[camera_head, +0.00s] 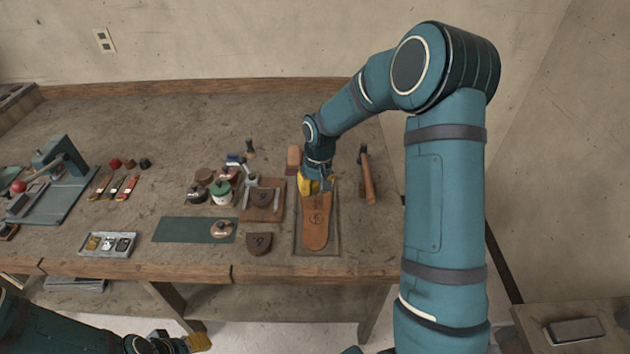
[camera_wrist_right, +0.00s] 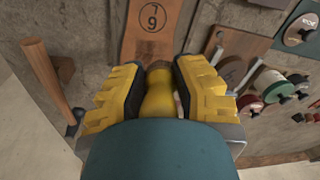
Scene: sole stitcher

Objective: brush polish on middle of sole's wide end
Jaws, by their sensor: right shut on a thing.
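The brown sole (camera_head: 316,232) lies in a shallow rectangular tray (camera_head: 301,252) near the table's front edge, with a circled mark on it. The sole (camera_wrist_right: 151,18) also shows at the top of the right wrist view. My right gripper (camera_head: 315,186) is over the sole's far part, pointing down. In the wrist view my right gripper (camera_wrist_right: 160,95) is shut on a yellow handle (camera_wrist_right: 158,92), which I take as the brush. The bristles are hidden, so contact with the sole cannot be told. My left gripper (camera_head: 198,342) is low at the bottom, away from the table, its jaws unclear.
A hammer (camera_head: 367,180) lies right of the tray. Left of the sole are a brown board (camera_head: 275,214), a dark brown leather piece (camera_head: 259,243), a green-lidded jar (camera_head: 221,194) and a green mat (camera_head: 180,230). A tray of small parts (camera_head: 108,244) is farther left.

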